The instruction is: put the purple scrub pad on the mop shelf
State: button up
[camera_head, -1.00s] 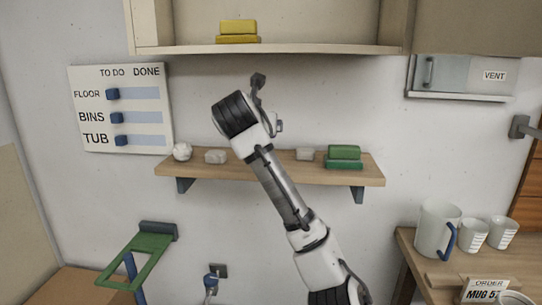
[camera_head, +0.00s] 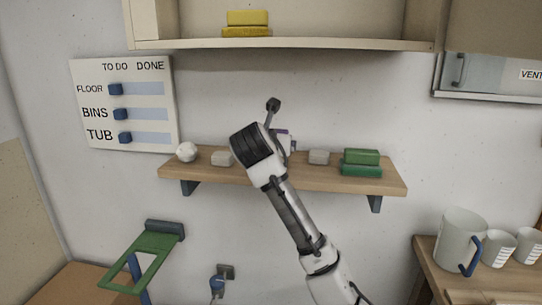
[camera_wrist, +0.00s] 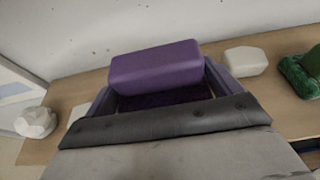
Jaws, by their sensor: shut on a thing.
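The purple scrub pad (camera_wrist: 158,68) is held between the two fingers of my gripper (camera_wrist: 160,88), which is shut on it, in the wrist view. The pad's darker lower part is partly hidden by the gripper's front edge. In the head view my wrist covers most of the gripper (camera_head: 284,143) and pad. It is in front of the middle of the wooden wall shelf (camera_head: 270,178), close to its top. I cannot tell whether the pad touches the shelf. The wooden surface (camera_wrist: 85,88) lies behind and beside the pad in the wrist view.
On the shelf, a white faceted object (camera_head: 187,152) and a pale block (camera_head: 222,158) are left of my wrist. Another pale block (camera_head: 319,157) and a green pad (camera_head: 361,158) are right. An upper shelf (camera_head: 300,44) holds a yellow pad (camera_head: 247,22).

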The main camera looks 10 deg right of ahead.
jog(key=shift+f, duration=1.8)
jog(key=shift+f, duration=0.2)
jog(key=o, duration=0.7)
jog(key=shift+r+p, duration=0.35)
jog(key=b+v, duration=0.4)
jog(key=v, duration=0.8)
jog(key=shift+f, duration=0.15)
